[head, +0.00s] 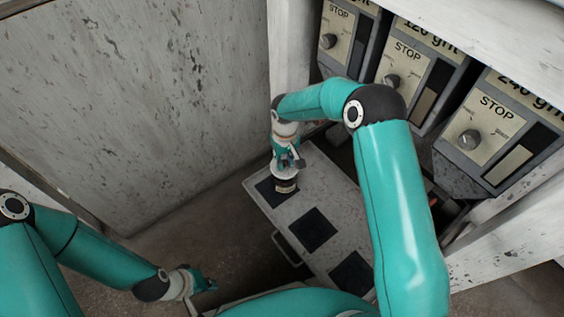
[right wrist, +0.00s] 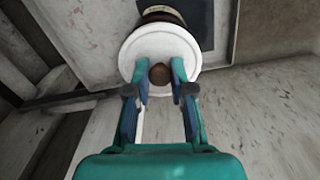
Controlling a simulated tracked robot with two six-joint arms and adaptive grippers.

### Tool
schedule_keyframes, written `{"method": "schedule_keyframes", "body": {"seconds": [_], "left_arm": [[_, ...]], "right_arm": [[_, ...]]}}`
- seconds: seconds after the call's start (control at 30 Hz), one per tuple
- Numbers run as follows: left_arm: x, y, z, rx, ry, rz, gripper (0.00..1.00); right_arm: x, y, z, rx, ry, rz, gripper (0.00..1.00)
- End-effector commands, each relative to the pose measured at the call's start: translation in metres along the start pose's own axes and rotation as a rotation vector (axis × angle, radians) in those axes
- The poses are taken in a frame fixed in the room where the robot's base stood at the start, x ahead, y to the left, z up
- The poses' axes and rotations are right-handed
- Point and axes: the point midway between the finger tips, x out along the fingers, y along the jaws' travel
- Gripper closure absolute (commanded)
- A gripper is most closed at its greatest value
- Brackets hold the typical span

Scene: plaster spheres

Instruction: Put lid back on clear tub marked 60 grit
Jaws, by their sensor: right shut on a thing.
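A tub (head: 286,186) with dark contents and a pale label stands on the farthest dark square of the bench in the head view; its marking is too small to read. A white round lid (right wrist: 160,50) with a brown knob (right wrist: 160,75) covers most of the tub (right wrist: 162,14) in the right wrist view. My right gripper (head: 290,163) is shut on the knob, its fingers (right wrist: 160,78) on either side of it. The lid is at the tub's top; I cannot tell whether it is seated. My left gripper (head: 205,284) is low at left, away from the tub; its opening is unclear.
The pale bench (head: 283,222) has two bare dark squares (head: 312,230) (head: 352,273) nearer me. Machine panels marked STOP (head: 402,68), some with grit labels, stand at right. A speckled wall (head: 130,90) is at left. A handle (head: 286,248) juts from the bench's left side.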

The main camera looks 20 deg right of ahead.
Motion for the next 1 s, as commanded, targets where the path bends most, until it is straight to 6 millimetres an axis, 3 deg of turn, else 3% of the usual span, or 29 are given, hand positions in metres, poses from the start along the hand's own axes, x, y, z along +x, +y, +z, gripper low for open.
{"method": "schedule_keyframes", "body": {"seconds": [0.3,0.33,0.5,0.7,0.87,1.0], "left_arm": [[0.0001,0.0,0.0,0.0,0.0,0.0,1.0],[0.0001,0.0,0.0,0.0,0.0,0.0,1.0],[0.0,0.0,0.0,0.0,0.0,0.0,1.0],[0.0,0.0,0.0,0.0,0.0,0.0,1.0],[0.0001,0.0,0.0,0.0,0.0,0.0,1.0],[0.0001,0.0,0.0,0.0,0.0,0.0,1.0]], "right_arm": [[-0.0002,0.0,0.0001,0.0,0.0,0.0,1.0],[-0.0002,0.0,0.0001,0.0,0.0,0.0,0.74],[-0.0001,0.0001,0.0001,0.0,0.0,0.0,0.48],[-0.0001,0.0001,0.0002,0.0,0.0,0.0,0.48],[0.0,0.0001,0.0002,0.0,0.0,0.0,0.23],[0.0,0.0001,0.0002,0.0,0.0,0.0,0.23]]}}
